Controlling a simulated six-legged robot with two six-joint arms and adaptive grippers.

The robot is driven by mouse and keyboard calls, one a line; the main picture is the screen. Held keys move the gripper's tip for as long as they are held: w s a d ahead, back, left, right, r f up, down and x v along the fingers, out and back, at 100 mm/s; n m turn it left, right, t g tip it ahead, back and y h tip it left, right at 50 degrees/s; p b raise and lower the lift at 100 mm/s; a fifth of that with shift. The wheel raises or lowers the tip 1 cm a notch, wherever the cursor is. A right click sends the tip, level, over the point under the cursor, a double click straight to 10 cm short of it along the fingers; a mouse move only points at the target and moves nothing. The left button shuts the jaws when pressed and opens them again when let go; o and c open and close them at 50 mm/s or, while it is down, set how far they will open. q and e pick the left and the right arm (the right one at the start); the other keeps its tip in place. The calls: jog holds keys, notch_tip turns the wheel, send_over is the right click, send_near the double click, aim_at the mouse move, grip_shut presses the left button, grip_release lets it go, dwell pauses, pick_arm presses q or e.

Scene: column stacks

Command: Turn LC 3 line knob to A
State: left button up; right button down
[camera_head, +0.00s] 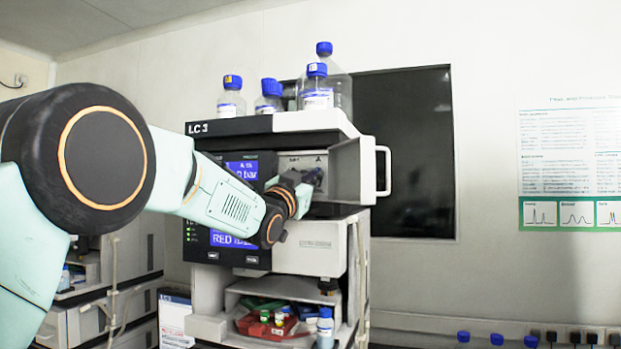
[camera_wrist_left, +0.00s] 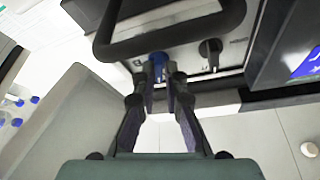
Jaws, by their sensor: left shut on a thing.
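The LC 3 stack (camera_head: 230,128) stands in the middle of the head view, with its label at the top left and a lit display (camera_head: 236,240) below. My left gripper (camera_head: 306,182) reaches into the recess beside the display and hides most of what is there. In the left wrist view, my left gripper's fingertips (camera_wrist_left: 162,82) are closed around a small blue knob (camera_wrist_left: 158,62) on the pale panel. A black knob (camera_wrist_left: 210,50) sits to the right of it, apart from the fingers. I cannot read the knob markings. My right gripper is not in view.
An open door with a handle (camera_head: 384,170) stands just right of my left gripper. A dark loop (camera_wrist_left: 120,48) crosses close above the fingers in the wrist view. Bottles with blue caps (camera_head: 318,98) stand on top. A red tray (camera_head: 262,328) sits on the shelf below.

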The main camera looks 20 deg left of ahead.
pick_arm(q)
jog(key=shift+d+r, duration=0.15)
grip_shut()
jog(key=n+y+b, duration=0.1)
jog(key=n, duration=0.2)
jog(key=shift+t, duration=0.3)
jog(key=shift+r+n+y+b, duration=0.15)
jog(key=shift+n+y+b, duration=0.3)
jog(key=shift+n+y, duration=0.6)
jog(key=shift+n+h, duration=0.25)
jog(key=shift+o, duration=0.7)
grip_release()
jog(key=o, duration=0.4)
jog(key=shift+w+d+f, duration=0.1)
jog(key=shift+w+f, duration=0.1)
jog(key=shift+f, duration=0.05)
jog(key=shift+o, duration=0.2)
